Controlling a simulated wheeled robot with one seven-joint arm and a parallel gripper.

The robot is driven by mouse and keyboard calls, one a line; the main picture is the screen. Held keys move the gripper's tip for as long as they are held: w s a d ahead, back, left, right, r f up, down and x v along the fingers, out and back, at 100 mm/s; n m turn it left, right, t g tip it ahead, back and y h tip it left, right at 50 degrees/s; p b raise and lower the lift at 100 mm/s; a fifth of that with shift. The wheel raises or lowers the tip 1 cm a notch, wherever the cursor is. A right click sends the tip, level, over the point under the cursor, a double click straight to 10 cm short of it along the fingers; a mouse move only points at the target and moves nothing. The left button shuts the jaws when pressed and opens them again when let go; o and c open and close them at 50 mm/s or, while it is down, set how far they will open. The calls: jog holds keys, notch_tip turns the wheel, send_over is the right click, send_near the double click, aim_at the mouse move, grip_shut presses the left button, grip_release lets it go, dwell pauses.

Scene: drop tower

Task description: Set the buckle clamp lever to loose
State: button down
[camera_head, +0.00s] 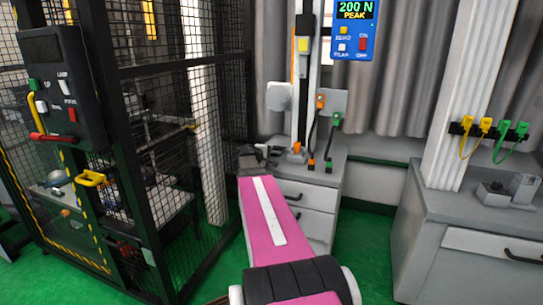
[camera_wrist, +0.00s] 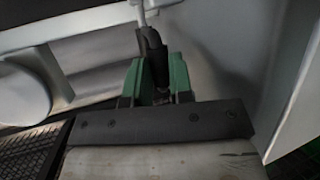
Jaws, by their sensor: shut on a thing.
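In the wrist view, my gripper (camera_wrist: 156,82) has its two green fingers closed around a dark, upright handle (camera_wrist: 152,44). A thin pale metal rod (camera_wrist: 143,14) shows at the top of the handle. The handle looks like the buckle clamp lever, but its base is hidden between the fingers and I cannot tell its setting. In the head view, my gripper (camera_head: 258,157) is a small dark shape at the far end of my pink arm, at the left edge of a grey cabinet top. The handle cannot be made out clearly there.
A grey drawer cabinet (camera_head: 306,196) stands beyond my arm, with a small orange part (camera_head: 297,148) on top. A black mesh cage (camera_head: 140,110) is at left. A blue force display (camera_head: 355,28) reads 200 N PEAK. A second grey cabinet (camera_head: 470,225) is at right.

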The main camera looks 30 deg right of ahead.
jog(key=c, duration=1)
grip_release()
jog(key=v, duration=1)
jog(key=shift+s+a, duration=0.1)
jog(key=shift+a, duration=0.3)
